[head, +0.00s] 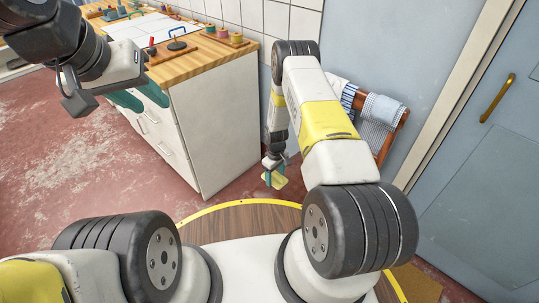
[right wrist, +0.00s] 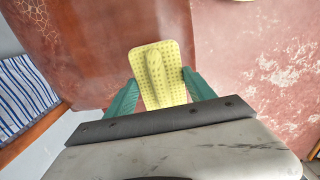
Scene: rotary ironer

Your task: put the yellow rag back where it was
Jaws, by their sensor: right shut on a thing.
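The yellow rag (head: 280,182) is a small dotted cloth held in my right gripper (head: 271,172), low between the white cabinet and the wooden rack. In the right wrist view the yellow rag (right wrist: 158,75) sits between the two green fingers, with a raised fold along its middle. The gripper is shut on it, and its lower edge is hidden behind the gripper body. The rag hangs clear above the red floor. My left gripper (head: 140,96) is at the upper left, in front of the cabinet, with its green fingers apart and nothing seen between them.
A wooden rack (head: 391,133) with a checked cloth (head: 380,110) and a striped cloth stands by the wall. The striped cloth (right wrist: 27,95) also shows in the right wrist view. The white cabinet (head: 217,125) carries a wooden worktop with small items. A blue door (head: 480,170) is at right.

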